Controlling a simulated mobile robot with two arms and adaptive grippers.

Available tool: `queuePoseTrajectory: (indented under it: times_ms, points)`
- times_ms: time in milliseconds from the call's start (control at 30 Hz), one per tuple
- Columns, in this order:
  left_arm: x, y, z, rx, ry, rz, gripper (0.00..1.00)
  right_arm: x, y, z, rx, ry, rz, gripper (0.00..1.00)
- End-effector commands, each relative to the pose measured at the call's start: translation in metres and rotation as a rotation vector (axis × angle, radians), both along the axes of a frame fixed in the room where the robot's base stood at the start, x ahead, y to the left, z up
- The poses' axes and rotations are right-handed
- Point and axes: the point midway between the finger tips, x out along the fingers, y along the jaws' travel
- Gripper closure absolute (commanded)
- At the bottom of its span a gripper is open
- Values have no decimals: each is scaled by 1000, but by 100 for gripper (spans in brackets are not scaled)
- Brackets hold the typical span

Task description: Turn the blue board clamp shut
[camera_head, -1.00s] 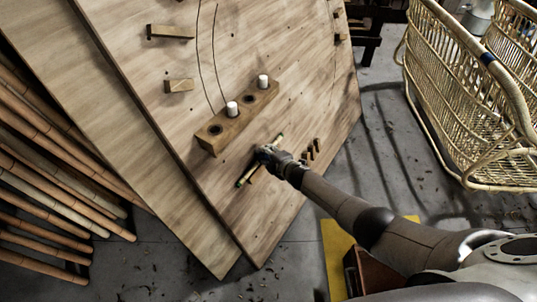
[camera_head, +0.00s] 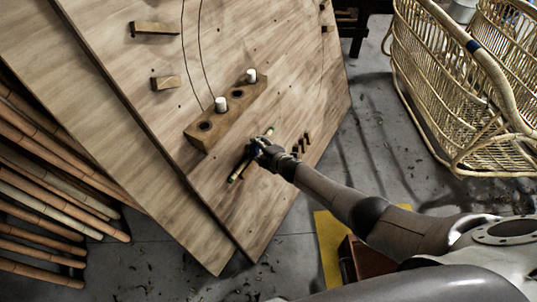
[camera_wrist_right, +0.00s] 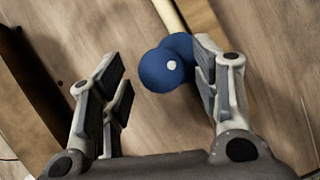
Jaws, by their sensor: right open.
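The blue board clamp (camera_wrist_right: 165,68) shows in the right wrist view as a round blue knob with a white dot, with more blue behind it. A pale rod (camera_wrist_right: 168,16) runs from it toward the top edge. My right gripper (camera_wrist_right: 158,62) is open, with one finger on each side of the knob. The right finger is close to the blue part; I cannot tell if it touches. In the head view my right gripper (camera_head: 262,147) is over the pale stick on the wooden board (camera_head: 222,178) and hides the clamp. My left gripper is not in view.
A wooden block (camera_head: 210,138) with holes and two white pegs (camera_head: 220,104) is on the board above my gripper. Short dark pegs (camera_head: 301,146) stand to its right. Bamboo poles (camera_head: 60,190) lie at left; a rattan chair frame (camera_head: 440,85) stands at upper right.

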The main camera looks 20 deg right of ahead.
Motion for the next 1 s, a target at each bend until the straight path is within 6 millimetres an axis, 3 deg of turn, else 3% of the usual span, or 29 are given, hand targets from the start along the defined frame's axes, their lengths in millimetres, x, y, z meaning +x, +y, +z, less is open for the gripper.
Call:
queuePoseTrajectory:
  times_ms: [467,1000]
  points:
    - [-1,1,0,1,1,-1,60,-32,-8,17,-1,1,2,43]
    - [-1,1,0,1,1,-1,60,-84,-19,45,-1,4,2,43]
